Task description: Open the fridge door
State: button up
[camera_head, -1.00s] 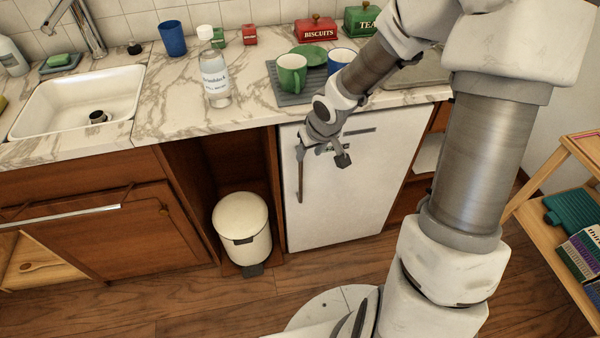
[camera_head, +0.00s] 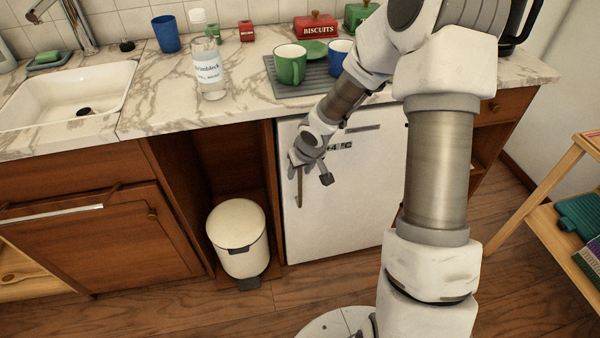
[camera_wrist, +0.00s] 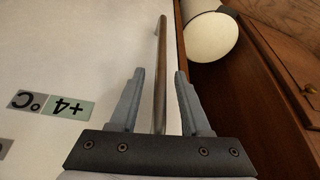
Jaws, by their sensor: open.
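The white fridge (camera_head: 345,215) stands under the counter, and its door is shut. Its long thin bar handle (camera_head: 299,187) runs upright near the door's left edge. My gripper (camera_head: 308,178) is in front of the upper part of the handle. In the wrist view my gripper (camera_wrist: 158,95) is open, with one finger on each side of the handle (camera_wrist: 160,60). The handle passes between the fingers, and I see a gap on both sides. The wrist view also shows the white fridge door (camera_wrist: 80,50) with a +4 °C label.
A cream pedal bin (camera_head: 238,238) stands on the floor just left of the fridge. A wooden shelf (camera_head: 540,200) is at the right.

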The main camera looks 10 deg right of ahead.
grip_shut()
dwell(1.4)
